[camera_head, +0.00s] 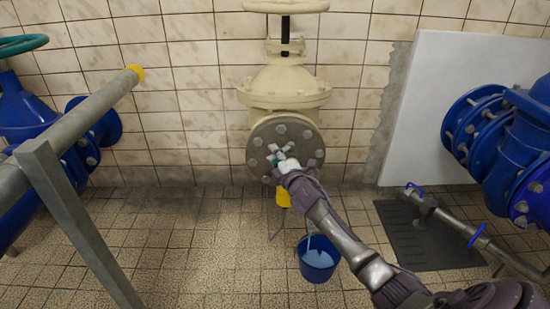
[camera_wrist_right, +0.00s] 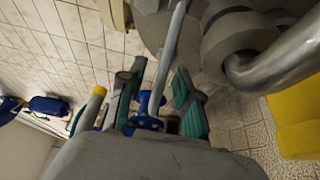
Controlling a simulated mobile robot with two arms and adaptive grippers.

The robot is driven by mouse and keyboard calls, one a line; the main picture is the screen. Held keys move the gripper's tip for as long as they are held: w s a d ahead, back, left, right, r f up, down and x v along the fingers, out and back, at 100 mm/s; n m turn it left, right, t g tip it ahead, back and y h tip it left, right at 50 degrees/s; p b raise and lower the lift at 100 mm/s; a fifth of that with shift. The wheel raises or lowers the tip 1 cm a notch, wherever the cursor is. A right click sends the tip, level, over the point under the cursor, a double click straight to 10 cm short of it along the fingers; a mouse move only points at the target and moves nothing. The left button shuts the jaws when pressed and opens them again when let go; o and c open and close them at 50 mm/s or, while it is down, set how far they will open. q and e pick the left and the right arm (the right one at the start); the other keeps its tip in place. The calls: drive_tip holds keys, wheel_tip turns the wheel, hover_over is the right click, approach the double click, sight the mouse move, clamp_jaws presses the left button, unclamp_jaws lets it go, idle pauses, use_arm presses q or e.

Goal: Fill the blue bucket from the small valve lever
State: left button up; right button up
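The blue bucket (camera_head: 317,265) stands upright on the tiled floor below the cream valve, with pale blue water inside. A thin pale stream (camera_head: 309,242) comes down into it. My right gripper (camera_head: 283,158) is at the valve's round bolted flange (camera_head: 262,135). In the right wrist view, the teal-padded fingers (camera_wrist_right: 160,103) are apart. A slim grey bar, apparently the small valve lever (camera_wrist_right: 168,65), passes between them; I cannot tell whether they touch it. The lever is mostly hidden in the head view. My left gripper is not in view.
A yellow part (camera_head: 283,196) hangs below the flange, left of the bucket. A grey pipe with a yellow end (camera_head: 110,93) stands left. Blue piping (camera_head: 508,135) is at right, above a dark floor grate (camera_head: 425,240). The floor left of the bucket is clear.

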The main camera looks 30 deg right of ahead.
clamp_jaws()
idle(0.4)
